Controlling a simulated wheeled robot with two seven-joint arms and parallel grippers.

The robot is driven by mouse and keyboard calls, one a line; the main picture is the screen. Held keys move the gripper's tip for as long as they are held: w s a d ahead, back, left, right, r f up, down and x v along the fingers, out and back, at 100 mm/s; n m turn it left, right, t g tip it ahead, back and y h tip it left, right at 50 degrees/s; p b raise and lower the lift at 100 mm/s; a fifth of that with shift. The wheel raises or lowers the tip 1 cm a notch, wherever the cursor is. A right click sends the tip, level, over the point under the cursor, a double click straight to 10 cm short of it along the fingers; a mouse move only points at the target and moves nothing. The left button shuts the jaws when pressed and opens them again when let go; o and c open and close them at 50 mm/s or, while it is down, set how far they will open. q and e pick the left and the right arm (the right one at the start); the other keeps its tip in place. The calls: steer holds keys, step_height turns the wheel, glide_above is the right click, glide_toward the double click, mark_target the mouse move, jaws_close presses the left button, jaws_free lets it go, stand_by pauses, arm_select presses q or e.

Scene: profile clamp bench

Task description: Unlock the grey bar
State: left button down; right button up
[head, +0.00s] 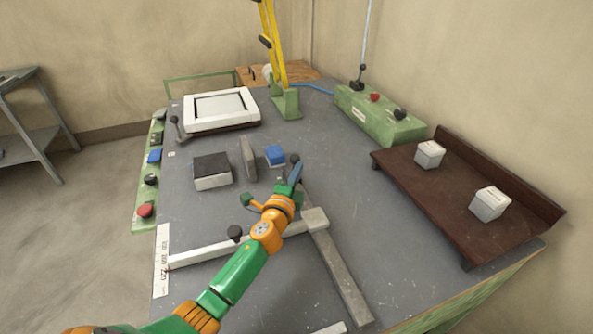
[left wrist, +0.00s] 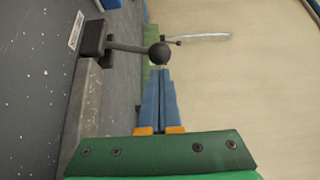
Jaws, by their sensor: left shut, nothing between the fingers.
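The grey bar (head: 340,270) lies on the bench, running from the bench's middle toward the near edge. In the left wrist view the grey bar (left wrist: 78,125) runs up the left side to a dark clamp block (left wrist: 93,40). A lever with a black ball knob (left wrist: 159,54) sticks out from that block. The knob also shows in the head view (head: 294,158), just beyond my fingers. My left gripper (head: 296,170) is shut and empty. Its blue fingertips (left wrist: 158,72) point at the knob and are very close to it; I cannot tell whether they touch.
A pale crossbar (head: 205,252) with a black knob and a pale block (head: 315,219) meets the grey bar. A dark-topped block (head: 212,172), an upright grey plate (head: 248,158) and a blue block (head: 275,155) stand nearby. A brown shelf (head: 435,205) is at right.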

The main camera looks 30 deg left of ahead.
mark_target(291, 158)
arm_select(q)
steer(key=shift+a, duration=0.15)
steer(key=shift+w+a+r, duration=0.25)
steer(key=shift+w+r, duration=0.05)
steer(key=shift+r, duration=0.1)
stand_by(0.4)
steer(key=shift+a+r, duration=0.1)
steer(key=shift+w+a+r+p, duration=0.25)
steer(key=shift+w+r+p, duration=0.1)
steer(key=shift+p, duration=0.15)
steer(key=a+p, duration=0.1)
steer(key=w+a+r+n+g+p, duration=0.1)
steer(key=p, duration=0.1)
steer(key=shift+w+r, duration=0.15)
steer(key=shift+w, duration=0.15)
steer(key=shift+w+a, duration=0.2)
steer(key=shift+a, duration=0.05)
steer(key=shift+w+a, duration=0.55)
